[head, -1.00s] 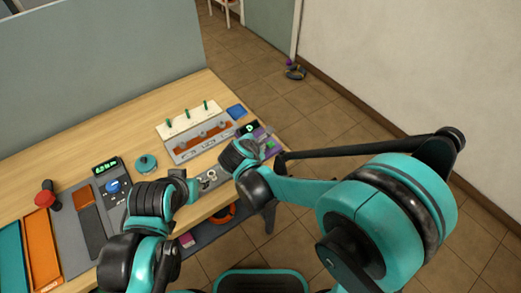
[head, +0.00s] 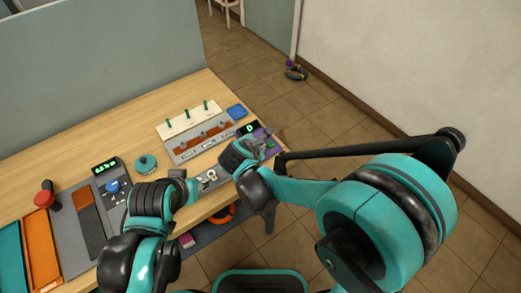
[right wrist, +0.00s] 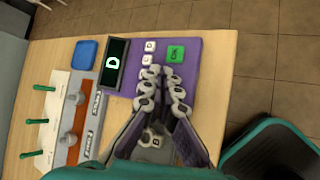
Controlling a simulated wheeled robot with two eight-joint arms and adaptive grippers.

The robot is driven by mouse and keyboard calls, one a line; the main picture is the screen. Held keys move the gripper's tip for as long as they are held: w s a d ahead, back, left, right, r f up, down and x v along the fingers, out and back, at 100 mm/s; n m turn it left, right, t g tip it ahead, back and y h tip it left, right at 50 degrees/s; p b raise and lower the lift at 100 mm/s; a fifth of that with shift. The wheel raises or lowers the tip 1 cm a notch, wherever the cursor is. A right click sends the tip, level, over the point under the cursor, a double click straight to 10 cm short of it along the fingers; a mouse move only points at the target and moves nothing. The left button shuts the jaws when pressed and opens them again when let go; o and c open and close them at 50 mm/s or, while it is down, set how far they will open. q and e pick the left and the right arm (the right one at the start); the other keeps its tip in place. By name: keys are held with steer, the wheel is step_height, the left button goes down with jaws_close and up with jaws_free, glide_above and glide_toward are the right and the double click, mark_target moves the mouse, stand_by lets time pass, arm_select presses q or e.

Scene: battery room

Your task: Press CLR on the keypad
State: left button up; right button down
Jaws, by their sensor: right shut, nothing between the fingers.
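The keypad (right wrist: 187,72) is a purple panel at the table's corner, with a dark display (right wrist: 114,63) showing a green "D". In the right wrist view it has small white keys (right wrist: 149,59) in a row and a larger green key (right wrist: 176,53). The key labels are too small to read, so I cannot tell which is CLR. My right gripper (right wrist: 160,73) is shut and empty, its tips over the keypad beside the white keys; contact cannot be told. In the head view the keypad (head: 262,136) is partly hidden by my right gripper. My left gripper (head: 190,183) is low over the table's front edge, its fingers unclear.
A blue square (head: 236,112) lies beside the display. A panel with green pegs (head: 188,117) stands left of it. A teal round knob (head: 146,163), a second display (head: 105,167) and a red knob (head: 45,194) are further left.

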steer(key=shift+f, duration=0.35)
steer(key=shift+f+b, duration=0.4)
steer(key=shift+b, duration=0.2)
stand_by(0.3)
steer(key=shift+r, duration=0.15)
steer(key=shift+r+p, duration=0.65)
steer(key=shift+r, duration=0.05)
steer(key=shift+r, duration=0.1)
step_height(320, 180, up, 5)
steer(key=p, duration=0.4)
stand_by(0.4)
stand_by(0.5)
